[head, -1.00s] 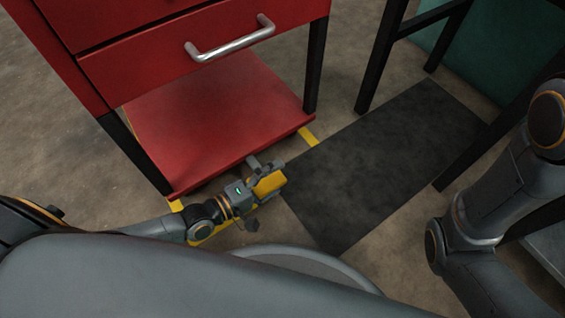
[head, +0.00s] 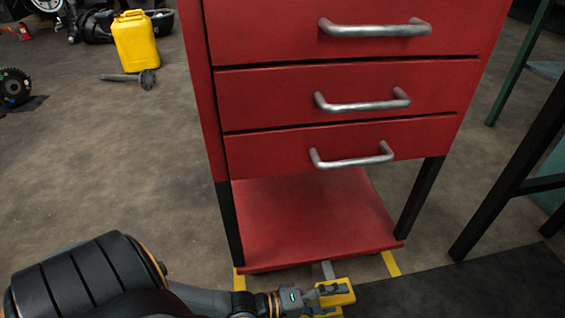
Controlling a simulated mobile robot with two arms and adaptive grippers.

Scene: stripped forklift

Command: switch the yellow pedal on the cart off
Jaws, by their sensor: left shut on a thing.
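The cart is a red cabinet (head: 340,90) with drawers, silver handles, black legs and a low red shelf (head: 310,215). The yellow pedal (head: 342,299) sticks out at floor level in front of the shelf, below a short grey stem (head: 327,270). My left gripper (head: 331,291) is at the pedal, low at the bottom of the head view, and is shut on it. The fingers cover part of the pedal, so its exact tilt is hard to tell. My right gripper is not in view.
Yellow floor marks (head: 391,263) lie by the cart's front legs. A dark mat (head: 470,285) lies at the lower right, near a black-legged frame (head: 515,165). A yellow jerrycan (head: 135,41) stands far left.

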